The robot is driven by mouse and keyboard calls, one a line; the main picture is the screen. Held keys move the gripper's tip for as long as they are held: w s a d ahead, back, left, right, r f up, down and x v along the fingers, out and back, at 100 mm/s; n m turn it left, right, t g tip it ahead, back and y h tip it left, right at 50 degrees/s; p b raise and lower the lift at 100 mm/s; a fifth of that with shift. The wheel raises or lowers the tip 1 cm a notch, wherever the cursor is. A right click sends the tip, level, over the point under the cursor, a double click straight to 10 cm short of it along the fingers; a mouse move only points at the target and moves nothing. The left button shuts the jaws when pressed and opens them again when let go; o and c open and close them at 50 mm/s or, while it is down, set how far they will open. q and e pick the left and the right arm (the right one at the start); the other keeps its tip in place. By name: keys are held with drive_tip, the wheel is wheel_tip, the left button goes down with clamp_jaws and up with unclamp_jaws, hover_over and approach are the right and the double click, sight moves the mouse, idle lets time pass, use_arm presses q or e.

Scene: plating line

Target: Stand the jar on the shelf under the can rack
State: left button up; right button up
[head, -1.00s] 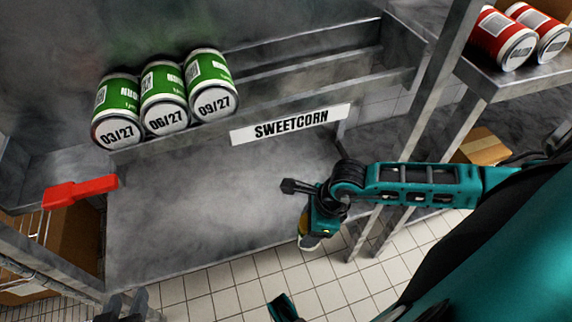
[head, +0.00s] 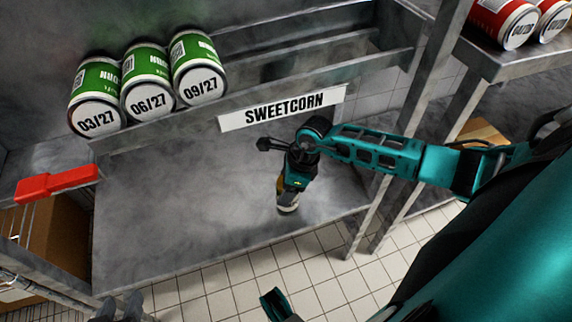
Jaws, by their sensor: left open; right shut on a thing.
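The jar (head: 288,207) is small, with a yellowish body and a pale end, mostly hidden by my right gripper (head: 288,192). That gripper is shut on it and points downward. The jar shows against the front right part of the grey metal shelf (head: 190,205), just inside its front edge; I cannot tell whether it touches the surface. The can rack (head: 290,70) is above the shelf, with green cans (head: 147,80) at its left end and a SWEETCORN label (head: 283,108). My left gripper (head: 120,307) is open and empty at the bottom left edge, partly cut off.
A red piece (head: 57,184) sticks out at the left end of the rack. A metal post (head: 412,120) stands right of the shelf, close to my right arm. Red cans (head: 503,20) sit on another rack at upper right. Most of the shelf is bare. Tiled floor (head: 240,285) lies in front.

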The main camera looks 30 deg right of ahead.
drive_tip(key=o, duration=1.3)
use_arm(q)
drive_tip(key=shift+d+r, duration=0.15)
drive_tip(key=shift+d, duration=0.05)
